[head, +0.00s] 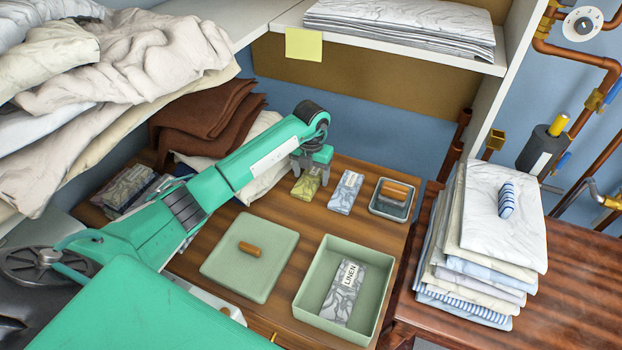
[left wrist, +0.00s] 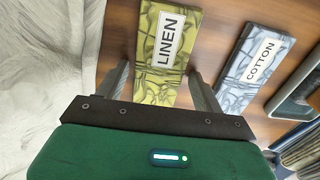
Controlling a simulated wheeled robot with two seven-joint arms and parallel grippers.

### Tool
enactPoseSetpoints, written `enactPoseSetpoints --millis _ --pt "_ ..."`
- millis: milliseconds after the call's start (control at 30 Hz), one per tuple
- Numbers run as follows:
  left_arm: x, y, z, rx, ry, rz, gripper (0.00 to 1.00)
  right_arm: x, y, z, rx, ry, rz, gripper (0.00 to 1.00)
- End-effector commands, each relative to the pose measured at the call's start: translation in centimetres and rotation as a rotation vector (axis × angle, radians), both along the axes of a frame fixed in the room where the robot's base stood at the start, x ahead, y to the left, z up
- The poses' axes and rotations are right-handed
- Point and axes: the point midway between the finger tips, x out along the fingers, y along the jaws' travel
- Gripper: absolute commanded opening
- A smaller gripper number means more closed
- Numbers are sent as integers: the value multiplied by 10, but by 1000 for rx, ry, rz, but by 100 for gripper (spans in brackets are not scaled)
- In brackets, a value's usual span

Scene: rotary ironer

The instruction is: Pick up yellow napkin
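The yellow napkin (head: 306,186) is a folded, yellow-green marbled piece with a white LINEN label. It lies on the wooden table, left of a grey-blue napkin (head: 345,192). My left gripper (head: 311,172) is over its far end. In the left wrist view the yellow napkin (left wrist: 164,85) lies between the two spread fingers of my left gripper (left wrist: 160,78). Its near end is hidden behind the gripper's body. The gripper is open, and I cannot tell whether the fingers touch the napkin. My right gripper is not in view.
The grey-blue napkin, labelled COTTON in the left wrist view (left wrist: 255,68), lies close on the right. Beyond it is a small grey tray (head: 391,211). White cloth (head: 262,184) is close on the left. A green lid (head: 228,275) and a green box (head: 327,321) lie nearer.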

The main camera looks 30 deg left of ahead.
Motion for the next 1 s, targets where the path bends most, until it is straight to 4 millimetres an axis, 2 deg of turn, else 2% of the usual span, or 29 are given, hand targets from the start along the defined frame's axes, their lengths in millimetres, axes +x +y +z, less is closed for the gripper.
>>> enactPoseSetpoints --millis 33,167,467,667,833,1000 --pt "0 0 0 0 0 0 58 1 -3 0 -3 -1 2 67" --pt "0 0 0 0 0 0 33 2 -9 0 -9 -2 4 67" --pt "0 0 2 0 -1 0 32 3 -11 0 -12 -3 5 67" --pt "1 1 15 1 -3 0 32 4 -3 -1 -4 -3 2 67" --pt "2 1 47 0 -6 0 32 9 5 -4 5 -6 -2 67" --pt "2 1 98 1 -8 -1 32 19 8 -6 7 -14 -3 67"
